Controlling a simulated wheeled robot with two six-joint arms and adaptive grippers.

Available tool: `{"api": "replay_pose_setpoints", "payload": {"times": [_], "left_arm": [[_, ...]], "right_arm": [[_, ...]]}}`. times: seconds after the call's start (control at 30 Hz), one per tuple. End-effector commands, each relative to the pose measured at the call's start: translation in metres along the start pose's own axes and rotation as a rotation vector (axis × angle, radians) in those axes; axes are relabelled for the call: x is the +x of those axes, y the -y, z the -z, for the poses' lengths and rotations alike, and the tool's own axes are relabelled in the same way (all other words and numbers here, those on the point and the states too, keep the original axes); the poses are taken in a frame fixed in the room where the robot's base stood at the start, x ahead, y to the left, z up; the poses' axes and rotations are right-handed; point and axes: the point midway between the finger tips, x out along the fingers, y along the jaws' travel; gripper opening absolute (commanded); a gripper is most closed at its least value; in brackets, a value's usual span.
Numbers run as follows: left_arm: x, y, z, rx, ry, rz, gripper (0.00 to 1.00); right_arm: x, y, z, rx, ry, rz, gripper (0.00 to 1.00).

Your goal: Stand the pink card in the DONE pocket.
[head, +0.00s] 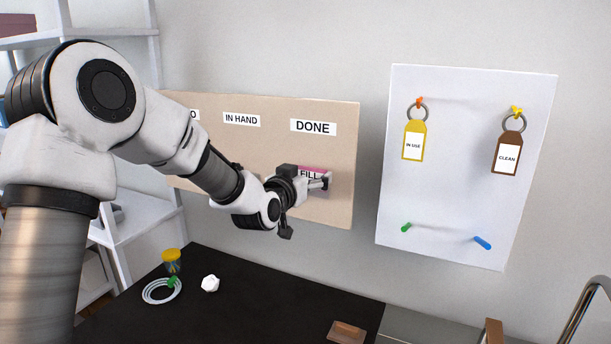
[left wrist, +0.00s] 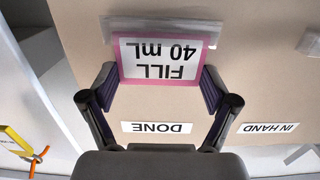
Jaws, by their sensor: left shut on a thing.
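The pink card (left wrist: 165,58), pink-edged with a white "FILL 40 mL" face, is in my left gripper (left wrist: 158,88). The fingers close on its two side edges. In the head view the card (head: 309,171) is partly hidden behind my left gripper (head: 318,182), under the DONE label (head: 313,127). The wrist view is upside down; there the clear DONE pocket (left wrist: 160,24) overlaps the card's lower edge. I cannot tell whether that edge is inside the pocket or in front of it. My right gripper is not in view.
The tan board (head: 342,150) also bears an IN HAND label (head: 241,119). A white board (head: 460,170) with hanging tags and pegs is to the right. A dark worktop (head: 230,305) below holds a coiled tube (head: 161,291) and a yellow-lidded jar (head: 172,260).

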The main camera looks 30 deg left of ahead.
Motion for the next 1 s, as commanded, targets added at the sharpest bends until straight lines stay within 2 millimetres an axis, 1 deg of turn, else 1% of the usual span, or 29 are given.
{"api": "replay_pose_setpoints", "payload": {"times": [0.03, 0.27, 0.47, 0.8, 1.0], "left_arm": [[0.000, 0.000, -0.006, 0.000, 0.000, 0.000, 0.17], [0.001, 0.000, -0.013, 0.000, 0.001, 0.000, 0.17], [0.001, 0.000, -0.013, 0.000, 0.003, 0.000, 0.17], [0.000, 0.000, -0.001, 0.000, 0.001, 0.000, 0.17], [0.000, 0.000, 0.000, 0.000, 0.000, 0.000, 0.17]], "right_arm": [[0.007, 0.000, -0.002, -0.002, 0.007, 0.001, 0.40], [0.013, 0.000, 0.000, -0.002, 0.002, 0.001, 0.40], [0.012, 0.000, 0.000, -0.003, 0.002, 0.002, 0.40], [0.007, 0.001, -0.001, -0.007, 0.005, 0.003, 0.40], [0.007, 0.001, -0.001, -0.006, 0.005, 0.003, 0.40]]}}
